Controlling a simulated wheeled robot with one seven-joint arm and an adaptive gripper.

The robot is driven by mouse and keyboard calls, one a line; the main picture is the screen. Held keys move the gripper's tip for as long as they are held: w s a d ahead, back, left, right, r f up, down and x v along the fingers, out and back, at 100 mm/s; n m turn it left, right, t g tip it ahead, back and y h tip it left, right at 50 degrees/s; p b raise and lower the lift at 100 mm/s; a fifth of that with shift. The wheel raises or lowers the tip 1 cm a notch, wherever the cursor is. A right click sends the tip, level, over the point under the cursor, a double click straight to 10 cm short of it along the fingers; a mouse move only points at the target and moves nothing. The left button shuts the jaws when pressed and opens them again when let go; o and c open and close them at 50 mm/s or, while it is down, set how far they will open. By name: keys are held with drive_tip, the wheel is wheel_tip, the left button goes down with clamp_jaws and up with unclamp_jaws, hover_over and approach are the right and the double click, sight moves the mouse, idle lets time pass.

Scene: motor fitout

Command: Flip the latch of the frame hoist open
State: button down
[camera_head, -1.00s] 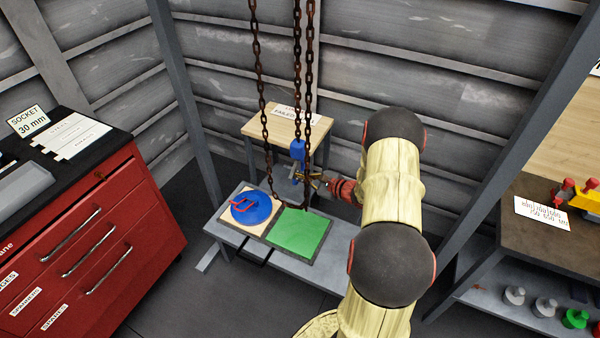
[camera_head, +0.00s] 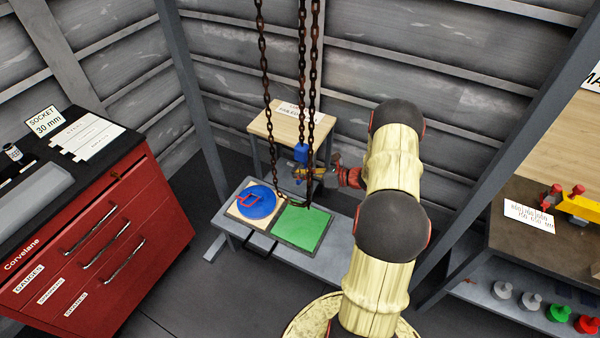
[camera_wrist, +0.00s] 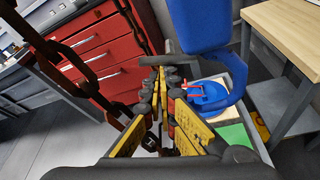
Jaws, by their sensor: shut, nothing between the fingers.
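The frame hoist's blue hook block (camera_head: 301,153) hangs on rusty chains above the low bench. In the wrist view its blue body (camera_wrist: 198,25) is close, at upper right, and the curved hook (camera_wrist: 236,90) runs down the right side. My gripper (camera_head: 300,174) is just below and in front of the block in the head view. In the wrist view my gripper (camera_wrist: 161,78) has its yellow and black fingers together, left of the hook. A dark grey bar (camera_wrist: 178,59) lies at the fingertips; I cannot tell whether it is the latch or whether they touch.
A rusty chain (camera_wrist: 88,75) hangs close on the left in the wrist view. The bench (camera_head: 340,222) bears a blue disc (camera_head: 257,203) with a red handle and a green pad (camera_head: 301,228). A wooden table (camera_head: 283,124) stands behind, a red cabinet (camera_head: 95,240) at left.

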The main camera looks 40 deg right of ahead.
drive_tip(key=shift+a, duration=0.1)
drive_tip(key=shift+s+a+f, duration=0.15)
drive_tip(key=shift+s+a, duration=0.15)
drive_tip(key=shift+a, duration=0.35)
idle(0.3)
